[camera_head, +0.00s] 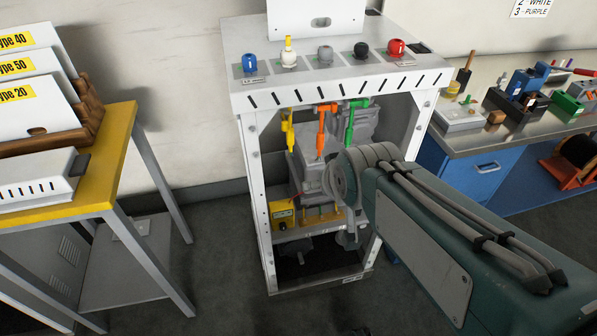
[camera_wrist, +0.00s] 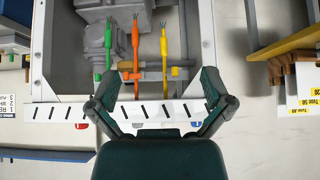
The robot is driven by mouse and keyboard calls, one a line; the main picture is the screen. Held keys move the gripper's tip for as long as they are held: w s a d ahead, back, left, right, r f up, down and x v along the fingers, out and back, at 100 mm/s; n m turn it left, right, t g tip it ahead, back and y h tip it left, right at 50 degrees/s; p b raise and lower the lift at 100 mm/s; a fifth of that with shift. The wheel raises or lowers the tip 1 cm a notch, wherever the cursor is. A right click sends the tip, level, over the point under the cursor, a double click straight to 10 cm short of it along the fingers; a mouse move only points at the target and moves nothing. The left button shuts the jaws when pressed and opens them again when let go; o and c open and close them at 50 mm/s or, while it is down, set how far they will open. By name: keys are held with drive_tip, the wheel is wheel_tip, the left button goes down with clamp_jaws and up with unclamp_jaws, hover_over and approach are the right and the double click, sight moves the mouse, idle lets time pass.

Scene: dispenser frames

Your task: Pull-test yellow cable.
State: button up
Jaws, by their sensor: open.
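The yellow cable (camera_head: 289,134) hangs at the left of a row of three in the white dispenser frame (camera_head: 330,88). The orange cable (camera_head: 320,132) and green cable (camera_head: 349,121) hang to its right. In the wrist view the order is reversed: the yellow cable (camera_wrist: 163,52) is at right, orange (camera_wrist: 135,45) in the middle and green (camera_wrist: 108,45) at left. My gripper (camera_wrist: 161,75) is open and empty, with its fingers spread either side of the orange and yellow cables' lower picture area. It touches neither cable visibly. In the head view my arm hides the gripper.
Colored knobs (camera_head: 325,53) line the frame's top. A grey machine block (camera_head: 311,165) and a small yellow box (camera_head: 284,214) are inside the frame. A yellow-topped table (camera_head: 118,135) stands left, and a cluttered workbench (camera_head: 480,140) stands right. Floor shows between table and frame.

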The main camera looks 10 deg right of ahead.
drive_tip(key=w+f+t, duration=0.2)
drive_tip(key=w+f, duration=0.1)
drive_tip(key=w, duration=0.4)
drive_tip(key=w+f+t, duration=0.3)
drive_tip(key=w, duration=0.4)
drive_tip(key=t, duration=0.5)
approach(291, 139)
drive_tip(key=shift+w, duration=5.65)
clamp_jaws()
